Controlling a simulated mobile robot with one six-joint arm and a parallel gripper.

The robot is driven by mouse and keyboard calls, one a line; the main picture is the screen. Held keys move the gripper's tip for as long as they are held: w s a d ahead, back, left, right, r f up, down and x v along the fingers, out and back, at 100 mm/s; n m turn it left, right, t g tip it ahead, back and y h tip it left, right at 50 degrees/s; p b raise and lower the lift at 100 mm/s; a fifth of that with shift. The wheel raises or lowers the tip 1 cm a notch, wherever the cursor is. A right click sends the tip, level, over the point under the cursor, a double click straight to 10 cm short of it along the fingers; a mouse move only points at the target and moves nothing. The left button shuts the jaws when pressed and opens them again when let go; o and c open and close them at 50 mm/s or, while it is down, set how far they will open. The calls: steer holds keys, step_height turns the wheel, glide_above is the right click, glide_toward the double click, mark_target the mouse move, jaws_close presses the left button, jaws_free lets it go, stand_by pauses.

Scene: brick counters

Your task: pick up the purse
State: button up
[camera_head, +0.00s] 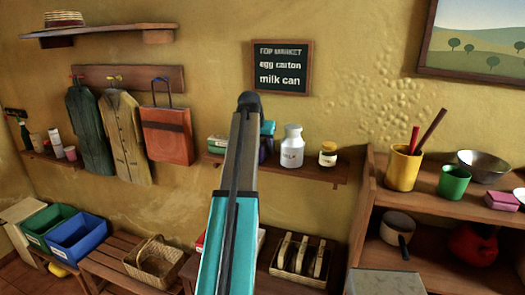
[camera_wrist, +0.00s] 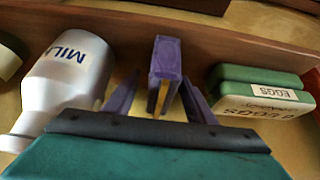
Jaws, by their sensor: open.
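A narrow purple thing with a yellow stripe (camera_wrist: 164,62), which looks like the purse, stands on the wall shelf between the milk can and the egg carton in the wrist view. My gripper (camera_wrist: 160,82) is open, with one purple finger on each side of it. Gaps show between the fingers and the purse, and the teal palm covers the lower part of that view. In the head view my gripper (camera_head: 265,150) is over the wall shelf, partly behind my arm. I cannot make out the purse there.
The milk can (camera_head: 292,147) stands close to the right of my gripper and the egg carton (camera_head: 218,143) to its left. A yellow-lidded jar (camera_head: 327,154) stands farther right on the wall shelf (camera_head: 318,175). An orange-red bag (camera_head: 168,135) hangs beside two coats.

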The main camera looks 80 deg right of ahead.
mark_target(262, 141)
steer(key=c, duration=1.2)
steer(key=shift+r, duration=0.15)
steer(key=shift+d+r+b, duration=0.1)
steer(key=shift+r+b, duration=0.95)
steer(key=shift+r, duration=0.4)
steer(key=shift+a+r, duration=0.15)
steer(key=shift+a, duration=0.15)
steer(key=w+a+r+b, duration=0.1)
steer(key=w+a+b, duration=0.2)
steer(key=a, duration=1.2)
steer(key=shift+a+r+b, duration=0.15)
steer(key=shift+r+b, duration=0.1)
steer(key=shift+b, duration=0.8)
